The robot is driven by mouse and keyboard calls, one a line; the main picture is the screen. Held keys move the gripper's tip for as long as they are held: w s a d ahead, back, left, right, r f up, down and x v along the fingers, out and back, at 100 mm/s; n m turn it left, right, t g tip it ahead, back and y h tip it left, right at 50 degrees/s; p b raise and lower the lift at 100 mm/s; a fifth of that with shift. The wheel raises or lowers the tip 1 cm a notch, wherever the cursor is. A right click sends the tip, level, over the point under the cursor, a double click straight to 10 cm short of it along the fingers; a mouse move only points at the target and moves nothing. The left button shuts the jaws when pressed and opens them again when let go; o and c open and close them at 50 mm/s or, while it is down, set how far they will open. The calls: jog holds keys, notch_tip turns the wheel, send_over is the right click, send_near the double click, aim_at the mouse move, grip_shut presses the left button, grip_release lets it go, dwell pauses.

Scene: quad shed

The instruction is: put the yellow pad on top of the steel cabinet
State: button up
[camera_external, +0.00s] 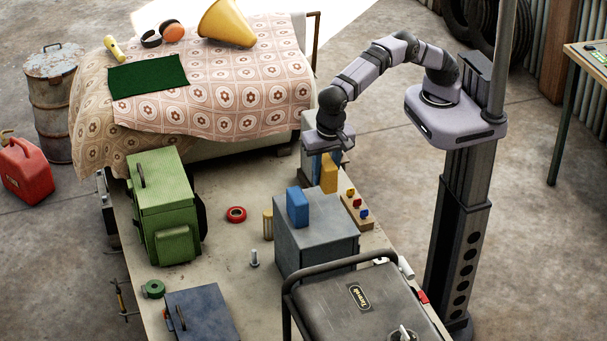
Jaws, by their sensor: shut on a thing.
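The yellow pad (329,175) is upright under my gripper (328,157), which is shut on it. The fingertips are small and partly hidden in this view. The grey steel cabinet (325,243) stands on the bench, nearer the camera than the pad. A blue pad (297,208) stands upright on the left part of its top. The right part of the top is bare. The yellow pad appears just behind the cabinet's far top edge, apart from it; its exact height is hard to tell.
A wooden block with coloured pieces (356,210) is right of the cabinet. A yellow cylinder (268,225), a bolt (254,259) and a red ring (236,214) are left of it. A green cabinet (165,205) stands farther left. A dark railed case (360,300) is in front.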

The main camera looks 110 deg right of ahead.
aim_at(328, 163)
jog(key=shift+f+p, duration=1.25)
jog(key=shift+f, duration=1.9)
jog(key=shift+f, duration=0.15)
jog(key=o, duration=1)
jog(key=r+b, duration=0.1)
jog(key=r, duration=0.3)
jog(key=a+r+b, duration=0.1)
jog(key=r, duration=0.7)
jog(key=shift+a+r+b, duration=0.1)
jog(key=shift+a+b, duration=0.3)
